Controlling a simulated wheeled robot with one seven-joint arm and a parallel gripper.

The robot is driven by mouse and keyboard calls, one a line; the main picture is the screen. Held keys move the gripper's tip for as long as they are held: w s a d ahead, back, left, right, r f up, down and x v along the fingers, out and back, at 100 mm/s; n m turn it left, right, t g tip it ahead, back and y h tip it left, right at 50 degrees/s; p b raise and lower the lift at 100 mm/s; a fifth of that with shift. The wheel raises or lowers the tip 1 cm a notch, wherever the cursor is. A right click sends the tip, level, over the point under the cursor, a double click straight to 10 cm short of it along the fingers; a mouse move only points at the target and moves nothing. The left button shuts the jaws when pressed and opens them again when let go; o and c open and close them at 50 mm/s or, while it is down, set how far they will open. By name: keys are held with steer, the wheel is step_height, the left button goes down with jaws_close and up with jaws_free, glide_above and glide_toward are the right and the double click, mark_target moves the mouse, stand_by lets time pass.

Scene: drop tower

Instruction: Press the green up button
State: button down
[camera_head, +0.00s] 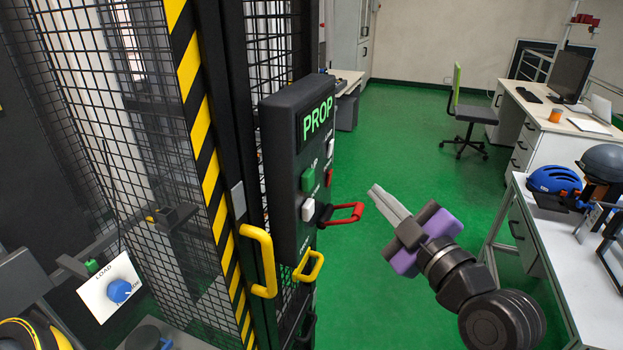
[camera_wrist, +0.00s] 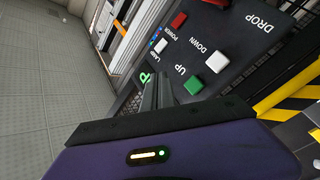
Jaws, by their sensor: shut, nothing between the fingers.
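The green up button (camera_head: 308,180) sits on the front of a dark control box (camera_head: 283,150) on the cage, under a screen with green lettering. In the wrist view the green button (camera_wrist: 193,85) lies beside the label UP, just right of my fingertips. My gripper (camera_head: 373,190) is shut and empty, its grey fingers pointing toward the box from the right, with a visible gap to the panel in the head view. The green button's face is uncovered.
A white button (camera_head: 308,210) labelled DOWN in the wrist view is close to the green one. A red button (camera_head: 329,177) and a red lever (camera_head: 342,212) project nearby. Yellow handles (camera_head: 262,262) stick out from the cage door. A workbench (camera_head: 556,238) stands right; green floor between is clear.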

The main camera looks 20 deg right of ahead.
mark_target(308, 180)
steer(key=w+a+p, duration=0.3)
steer(key=w+a, duration=0.2)
steer(key=a, duration=0.2)
stand_by(0.6)
steer(key=shift+a, duration=0.15)
stand_by(1.7)
steer(key=shift+w+a, duration=0.3)
steer(key=shift+w+a, duration=0.3)
steer(key=shift+a, duration=0.1)
stand_by(1.2)
steer(key=shift+s+d, duration=0.6)
steer(key=shift+d, duration=0.15)
